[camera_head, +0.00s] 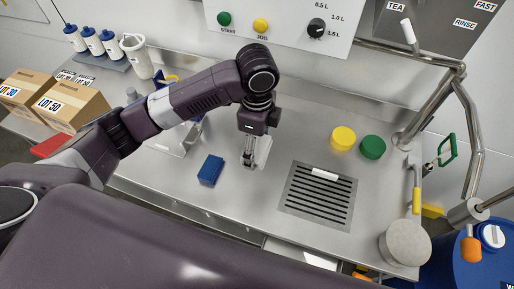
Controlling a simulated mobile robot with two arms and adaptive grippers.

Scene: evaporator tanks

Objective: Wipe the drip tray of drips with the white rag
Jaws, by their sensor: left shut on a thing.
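The drip tray (316,222) is a dark grey slotted plate set in the steel counter, right of centre. My left gripper (248,163) points down over the counter, left of the drip tray. It is shut on a pale thing that looks like the white rag (264,150), partly hidden behind the fingers. I cannot make out single drips on the tray at this size. My right gripper is not in view.
A blue block (210,170) lies left of my gripper.

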